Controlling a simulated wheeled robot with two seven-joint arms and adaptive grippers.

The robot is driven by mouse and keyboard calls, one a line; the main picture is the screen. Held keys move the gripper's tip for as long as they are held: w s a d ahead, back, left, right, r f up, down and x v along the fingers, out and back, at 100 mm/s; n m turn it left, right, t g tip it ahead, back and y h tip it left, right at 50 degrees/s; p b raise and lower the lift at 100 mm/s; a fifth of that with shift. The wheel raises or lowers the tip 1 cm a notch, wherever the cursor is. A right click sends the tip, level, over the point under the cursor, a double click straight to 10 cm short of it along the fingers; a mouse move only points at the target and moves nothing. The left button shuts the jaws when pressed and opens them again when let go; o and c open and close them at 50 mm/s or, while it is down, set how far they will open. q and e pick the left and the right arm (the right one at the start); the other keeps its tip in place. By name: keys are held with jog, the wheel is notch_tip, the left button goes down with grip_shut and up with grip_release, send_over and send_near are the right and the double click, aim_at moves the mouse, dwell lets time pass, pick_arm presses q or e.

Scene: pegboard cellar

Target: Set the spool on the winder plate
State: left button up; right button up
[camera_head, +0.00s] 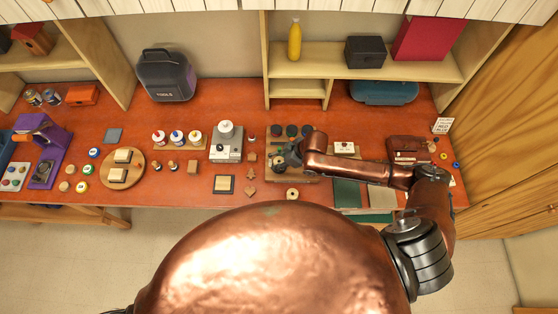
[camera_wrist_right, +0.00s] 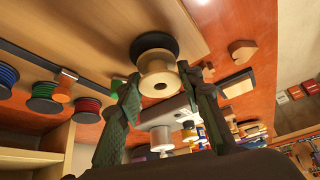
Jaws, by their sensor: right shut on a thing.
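My right gripper (camera_head: 287,157) is over the wooden board in the middle of the bench. In the right wrist view its green fingers (camera_wrist_right: 164,95) are shut on a pale wooden spool (camera_wrist_right: 159,80), one finger on each side. A dark round disc (camera_wrist_right: 153,40), which looks like the winder plate, lies just behind the spool on the board. I cannot tell whether spool and disc touch. In the head view the arm hides most of the disc and spool. My left gripper is not in view.
Green, blue and red thread spools (camera_wrist_right: 45,98) stand in a row beside the board. A grey machine (camera_head: 227,146) with a white top stands to the left. A wooden heart (camera_head: 250,191), a tree shape (camera_head: 250,174) and a pale ring (camera_head: 292,193) lie near the front edge.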

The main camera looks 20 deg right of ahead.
jog(key=shift+f, duration=0.4)
dwell(0.7)
jog(key=shift+p, duration=0.5)
dwell(0.3)
jog(key=o, duration=0.9)
jog(key=shift+o, duration=0.6)
jog(key=o, duration=0.3)
